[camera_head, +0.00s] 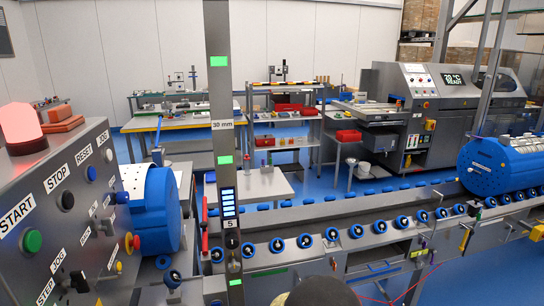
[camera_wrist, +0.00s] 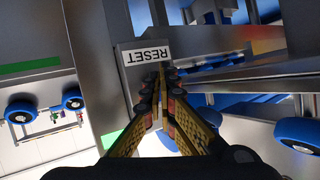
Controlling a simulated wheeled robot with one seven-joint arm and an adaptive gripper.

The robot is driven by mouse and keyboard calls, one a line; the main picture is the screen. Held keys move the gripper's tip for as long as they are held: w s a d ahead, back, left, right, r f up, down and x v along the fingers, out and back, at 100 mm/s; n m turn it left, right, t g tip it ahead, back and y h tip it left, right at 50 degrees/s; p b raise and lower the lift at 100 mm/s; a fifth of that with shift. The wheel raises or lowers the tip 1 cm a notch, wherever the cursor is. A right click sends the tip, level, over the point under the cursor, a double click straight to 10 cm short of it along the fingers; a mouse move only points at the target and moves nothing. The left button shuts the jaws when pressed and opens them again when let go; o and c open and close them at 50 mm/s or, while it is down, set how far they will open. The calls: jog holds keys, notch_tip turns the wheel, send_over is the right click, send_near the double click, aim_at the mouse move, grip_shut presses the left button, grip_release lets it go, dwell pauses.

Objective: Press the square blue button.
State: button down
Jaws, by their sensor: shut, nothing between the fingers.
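On the grey control panel (camera_head: 75,225) at the left of the head view, a small blue button (camera_head: 91,174) sits by a RESET label (camera_head: 83,155); it looks rounded. In the wrist view, my gripper (camera_wrist: 160,72) has its fingers together and empty. The fingertips lie over the lower edge of another RESET label (camera_wrist: 146,55), upside down on a small grey box face. What lies behind the fingertips is hidden, and I see no square blue button there. I cannot tell whether the tips touch the box. My gripper does not show in the head view.
A metal post (camera_head: 219,120) with green marks stands in front of the roller conveyor (camera_head: 350,236). The panel also carries a green START button (camera_head: 33,241) and a red beacon (camera_head: 21,124). A blue drum (camera_head: 154,210) stands beside the panel, another (camera_head: 497,167) at the right.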

jog(key=s, duration=0.3)
jog(key=s+d, duration=0.1)
jog(key=s, duration=0.1)
jog(key=shift+s+d, duration=0.15)
jog(key=shift+s, duration=0.25)
dwell(0.4)
